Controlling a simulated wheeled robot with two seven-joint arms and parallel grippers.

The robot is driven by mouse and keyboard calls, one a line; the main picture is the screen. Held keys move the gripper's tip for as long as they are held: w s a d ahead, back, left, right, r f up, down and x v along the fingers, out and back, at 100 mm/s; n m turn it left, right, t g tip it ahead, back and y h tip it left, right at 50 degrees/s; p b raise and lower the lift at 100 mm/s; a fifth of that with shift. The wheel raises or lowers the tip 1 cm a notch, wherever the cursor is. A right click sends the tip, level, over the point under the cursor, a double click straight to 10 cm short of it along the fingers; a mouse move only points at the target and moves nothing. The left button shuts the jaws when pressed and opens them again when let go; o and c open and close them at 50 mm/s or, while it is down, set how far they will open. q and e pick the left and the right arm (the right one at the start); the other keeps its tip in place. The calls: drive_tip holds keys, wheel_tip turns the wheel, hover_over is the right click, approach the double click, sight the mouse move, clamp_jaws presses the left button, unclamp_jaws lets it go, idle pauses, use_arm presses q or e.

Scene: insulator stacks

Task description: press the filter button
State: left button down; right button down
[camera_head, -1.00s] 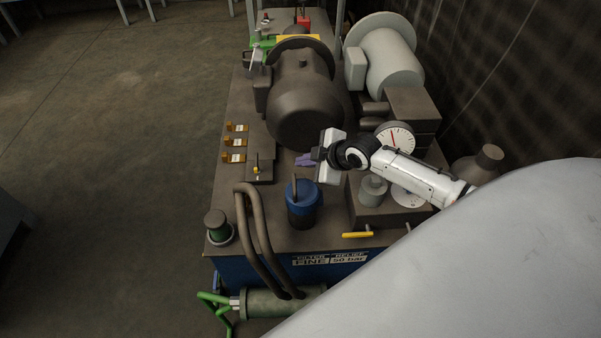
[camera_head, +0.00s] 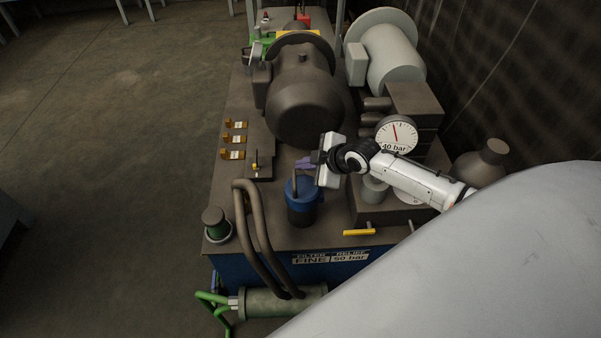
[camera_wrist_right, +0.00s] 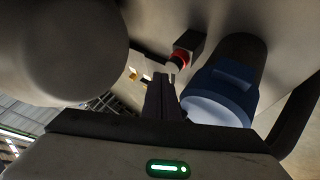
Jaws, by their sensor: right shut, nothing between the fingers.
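The blue-capped filter canister (camera_head: 302,205) stands upright on the machine's top, and its blue cap also shows in the right wrist view (camera_wrist_right: 232,78). My right gripper (camera_head: 304,163) is shut and empty, just above and behind the canister's cap in the head view. In the right wrist view its fingers (camera_wrist_right: 163,95) point at a small dark block with a red ring and pale tip (camera_wrist_right: 180,58), beside the canister. Whether the fingertips touch it, I cannot tell. I cannot make out a button labelled for the filter. My left gripper is not in view.
A "FILTER FINE" label (camera_head: 310,258) is on the blue front. A gauge (camera_head: 396,135) marked 40 bar stands behind my right arm. A large dark motor (camera_head: 305,105) is behind the gripper. Bent pipes (camera_head: 262,235) rise left of the canister.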

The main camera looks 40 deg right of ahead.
idle(0.3)
idle(0.9)
drive_tip(key=shift+f, duration=0.1)
drive_tip(key=shift+f, duration=0.35)
drive_tip(key=shift+f+b, duration=0.55)
drive_tip(key=shift+b, duration=0.1)
idle(0.5)
idle(0.4)
drive_tip(key=shift+r+p, duration=0.9)
drive_tip(key=shift+p, duration=0.05)
drive_tip(key=shift+r, duration=0.1)
